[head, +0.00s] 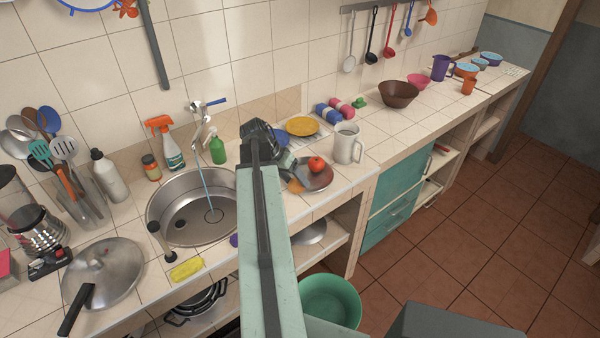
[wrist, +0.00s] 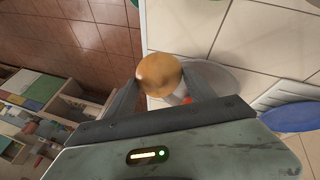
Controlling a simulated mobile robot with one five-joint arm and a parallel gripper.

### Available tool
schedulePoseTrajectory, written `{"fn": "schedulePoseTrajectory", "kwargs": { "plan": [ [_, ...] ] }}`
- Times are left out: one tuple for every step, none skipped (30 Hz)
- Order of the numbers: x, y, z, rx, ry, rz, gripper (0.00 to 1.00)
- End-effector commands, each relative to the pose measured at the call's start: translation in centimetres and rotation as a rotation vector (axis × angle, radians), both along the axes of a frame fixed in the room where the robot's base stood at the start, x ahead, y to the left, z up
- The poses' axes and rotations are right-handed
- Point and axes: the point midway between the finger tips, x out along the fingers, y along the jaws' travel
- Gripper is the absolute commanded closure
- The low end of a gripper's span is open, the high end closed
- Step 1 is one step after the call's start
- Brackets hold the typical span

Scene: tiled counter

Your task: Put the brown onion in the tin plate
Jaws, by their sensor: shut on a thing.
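The brown onion (wrist: 158,74) is between the two fingers of my gripper (wrist: 160,84), which is shut on it. In the head view the onion (head: 295,186) shows beside my arm, overlapping the left edge of the tin plate. The tin plate (head: 322,180) is a round grey dish on the counter, with a red tomato (head: 316,164) in it. In the wrist view the plate (wrist: 220,78) lies behind and to the right of the onion, partly hidden by my gripper. I cannot tell exactly how high the onion is above the plate.
A white mug (head: 347,143) stands just behind the plate's right side. A yellow dish (head: 302,126) and a blue plate (wrist: 294,117) are close by. The sink (head: 190,210) is left of my arm. The counter's front edge runs close by the plate.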

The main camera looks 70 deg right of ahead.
Motion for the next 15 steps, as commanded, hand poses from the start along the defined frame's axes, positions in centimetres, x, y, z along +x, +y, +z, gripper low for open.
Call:
{"fn": "schedulePoseTrajectory", "kwargs": {
  "plan": [
    [0.7,-2.2,-0.3,-0.001,0.000,-0.002,0.84],
    [0.9,-3.1,-0.4,0.000,0.000,-0.002,0.84],
    [1.2,-4.3,-0.5,0.001,0.000,-0.002,0.84],
    [1.4,-5.1,-0.6,0.001,0.000,-0.002,0.84],
    [1.6,-5.9,-0.7,0.000,0.001,0.000,0.84],
    [1.9,-6.9,-0.8,0.000,0.000,0.000,0.84],
    [2.0,-7.5,-0.8,0.000,0.000,0.000,0.84],
    [2.2,-8.0,-0.8,0.000,0.000,0.001,0.84],
    [2.3,-8.6,-0.9,0.000,0.000,0.001,0.84],
    [2.4,-8.9,-0.9,0.000,0.000,0.001,0.84],
    [2.4,-9.1,-0.9,0.000,0.000,0.001,0.84],
    [2.4,-9.3,-0.9,0.000,0.001,0.001,0.84],
    [2.4,-9.3,-0.9,0.000,0.001,0.001,0.84],
    [2.4,-9.3,-0.9,0.000,0.001,0.001,0.84],
    [2.4,-9.3,-0.9,-0.001,0.000,0.002,0.84]
  ]
}}
